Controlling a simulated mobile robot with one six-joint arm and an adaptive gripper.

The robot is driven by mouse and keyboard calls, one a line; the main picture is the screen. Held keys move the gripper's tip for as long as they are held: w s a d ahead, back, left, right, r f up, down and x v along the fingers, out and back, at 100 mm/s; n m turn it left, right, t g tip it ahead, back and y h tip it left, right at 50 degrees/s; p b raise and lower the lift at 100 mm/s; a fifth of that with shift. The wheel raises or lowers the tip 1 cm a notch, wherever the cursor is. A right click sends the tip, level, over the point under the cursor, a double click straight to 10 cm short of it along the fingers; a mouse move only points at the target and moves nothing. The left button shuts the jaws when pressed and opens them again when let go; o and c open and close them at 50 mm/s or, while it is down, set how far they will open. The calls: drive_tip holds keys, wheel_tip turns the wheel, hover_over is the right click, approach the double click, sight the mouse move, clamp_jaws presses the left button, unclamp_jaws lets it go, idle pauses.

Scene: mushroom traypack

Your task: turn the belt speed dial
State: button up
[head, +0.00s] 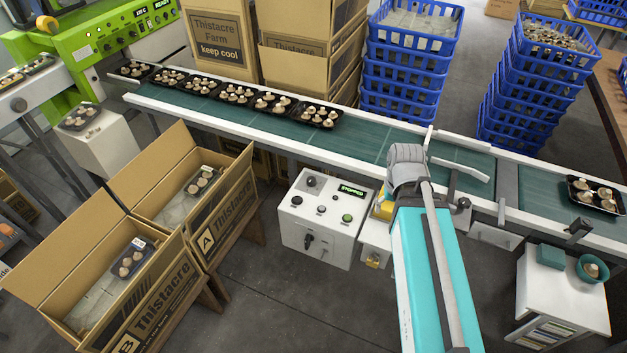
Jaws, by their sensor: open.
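A white control box (330,225) stands at the front side of the conveyor, left of my arm. Its top carries a round black knob (311,181), a lit display (352,190) reading STOPPED, and several buttons, including a green one (347,218). A black rotary handle (308,241) sits on the front face. The labels are too small to read, so I cannot tell for sure which control is the speed dial. My teal arm rises right of the box to a grey joint over the belt edge. My gripper is hidden, apparently behind the arm.
Trays of mushrooms stand in a row on the green belt (390,143); another tray (593,195) is at the right. Open cartons A (235,205) and B (150,290) stand left of the box. A small yellow item (382,208) is close beside my arm.

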drive_tip(key=w+a+f+m+b, duration=0.1)
drive_tip(key=w+a+f+b, duration=0.2)
drive_tip(key=w+a, duration=1.2)
hover_over(311, 180)
drive_tip(key=a, duration=0.1)
drive_tip(key=shift+w+f+m+h+b, duration=0.15)
drive_tip(key=shift+f+m+h+b, duration=0.25)
drive_tip(key=shift+f, duration=0.05)
drive_tip(key=shift+f, duration=0.1)
drive_tip(key=f+b, duration=0.9)
drive_tip(key=d+f+b, duration=0.1)
drive_tip(key=f+b, duration=0.3)
drive_tip(key=shift+f+b, duration=0.3)
drive_tip(key=shift+b, duration=0.1)
